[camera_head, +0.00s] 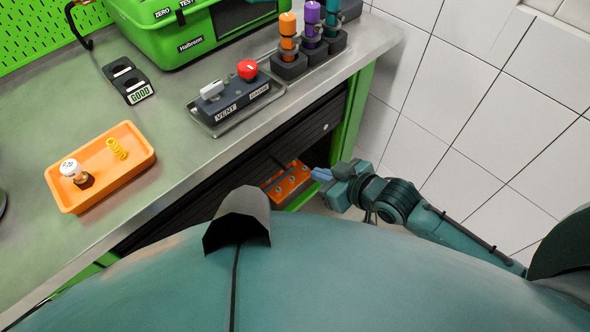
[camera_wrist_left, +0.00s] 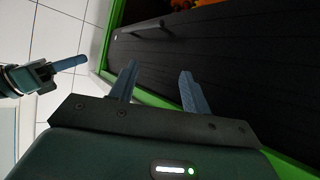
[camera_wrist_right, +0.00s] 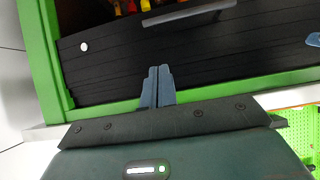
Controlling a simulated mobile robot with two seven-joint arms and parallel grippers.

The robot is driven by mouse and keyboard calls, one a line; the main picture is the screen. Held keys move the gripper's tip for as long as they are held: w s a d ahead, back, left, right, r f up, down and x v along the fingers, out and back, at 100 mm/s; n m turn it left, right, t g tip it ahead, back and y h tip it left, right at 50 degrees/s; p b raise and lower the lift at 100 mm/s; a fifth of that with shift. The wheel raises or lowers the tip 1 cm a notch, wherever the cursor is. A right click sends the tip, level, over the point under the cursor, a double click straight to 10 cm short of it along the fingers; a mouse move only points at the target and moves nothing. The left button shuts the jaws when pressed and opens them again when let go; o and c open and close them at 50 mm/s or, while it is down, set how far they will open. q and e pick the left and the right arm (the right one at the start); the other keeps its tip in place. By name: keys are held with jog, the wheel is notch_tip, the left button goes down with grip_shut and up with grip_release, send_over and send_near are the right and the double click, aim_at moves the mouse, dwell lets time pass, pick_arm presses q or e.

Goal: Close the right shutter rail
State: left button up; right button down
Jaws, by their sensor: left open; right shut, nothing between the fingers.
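The black slatted shutter (camera_head: 312,130) sits under the bench top in a green frame. It is partly down, with an opening past its handle edge where orange things show. The shutter's handle bar (camera_wrist_right: 190,13) also shows in the left wrist view (camera_wrist_left: 146,30). My right gripper (camera_head: 322,174) is shut and empty by the right end of the opening. In the right wrist view its fingertips (camera_wrist_right: 158,70) overlap the slats; I cannot tell if they touch. My left gripper (camera_wrist_left: 160,80) is open and empty in front of the shutter. It is hidden in the head view.
An orange block (camera_head: 289,184) with round studs shows in the opening. On the bench stand an orange tray (camera_head: 144,178), a vent switch box (camera_head: 232,103), a green case (camera_head: 160,45) and several coloured cylinders. A tiled wall (camera_head: 440,95) is at the right.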

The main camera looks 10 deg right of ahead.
pick_arm(q)
jog(key=shift+a+f+n+b, duration=0.1)
jog(key=shift+f+n+b, duration=0.2)
jog(key=shift+f+b, duration=0.55)
pick_arm(e)
jog(key=s+f+x, duration=0.1)
jog(key=f+x, duration=0.1)
jog(key=x, duration=1)
jog(key=shift+d+f, duration=0.2)
jog(key=shift+d, duration=0.1)
jog(key=shift+s+f, duration=0.1)
jog(key=shift+s, duration=0.05)
